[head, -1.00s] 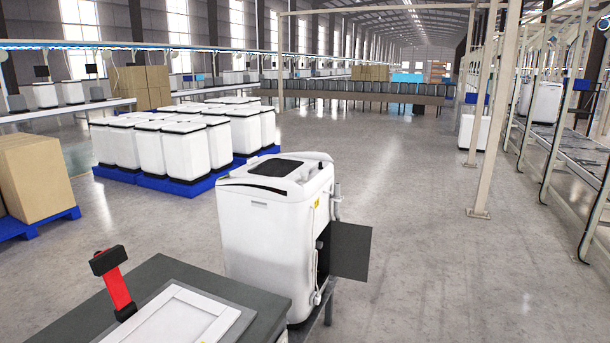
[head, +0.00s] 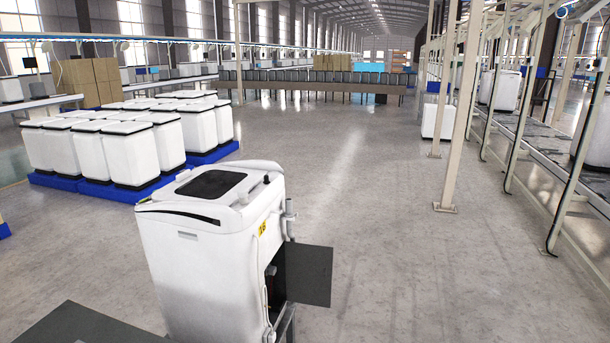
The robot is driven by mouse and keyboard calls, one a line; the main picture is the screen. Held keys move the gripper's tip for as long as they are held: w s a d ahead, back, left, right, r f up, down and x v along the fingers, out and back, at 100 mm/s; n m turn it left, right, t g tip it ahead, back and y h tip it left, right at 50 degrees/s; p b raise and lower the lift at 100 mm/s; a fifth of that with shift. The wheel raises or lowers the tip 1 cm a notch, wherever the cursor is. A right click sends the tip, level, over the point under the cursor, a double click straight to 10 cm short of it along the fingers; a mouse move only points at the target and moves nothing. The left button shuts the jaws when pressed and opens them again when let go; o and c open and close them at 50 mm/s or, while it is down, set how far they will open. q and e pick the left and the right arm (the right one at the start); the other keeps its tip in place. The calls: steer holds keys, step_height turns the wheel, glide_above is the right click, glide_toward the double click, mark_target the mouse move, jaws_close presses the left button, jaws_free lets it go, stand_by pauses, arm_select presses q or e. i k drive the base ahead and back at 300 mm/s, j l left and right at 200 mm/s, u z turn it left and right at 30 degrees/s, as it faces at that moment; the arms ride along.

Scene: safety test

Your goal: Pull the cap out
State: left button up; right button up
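A white washing machine (head: 205,255) stands upright just ahead, a little left of the middle. Its top has a dark window panel (head: 211,184). A dark grey flap or panel (head: 308,275) sticks out from its right side, beside a dark opening. A pale hose or cord runs down that side near a small yellow label (head: 262,229). I cannot make out a cap; it may be hidden or too small to tell. Neither of my grippers is in view.
A dark tabletop (head: 85,326) is at the bottom left, next to the machine. Several white machines stand on blue pallets (head: 110,190) behind at left. A pale post (head: 462,110) and a conveyor line (head: 545,150) are at right. The middle floor is clear.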

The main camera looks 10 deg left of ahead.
mark_target(243, 193)
steer(key=i+j+z, duration=0.1)
steer(key=i+z, duration=0.15)
steer(key=i, duration=0.2)
steer(key=i+j+z, duration=0.25)
steer(key=i, duration=0.15)
steer(key=l, duration=0.1)
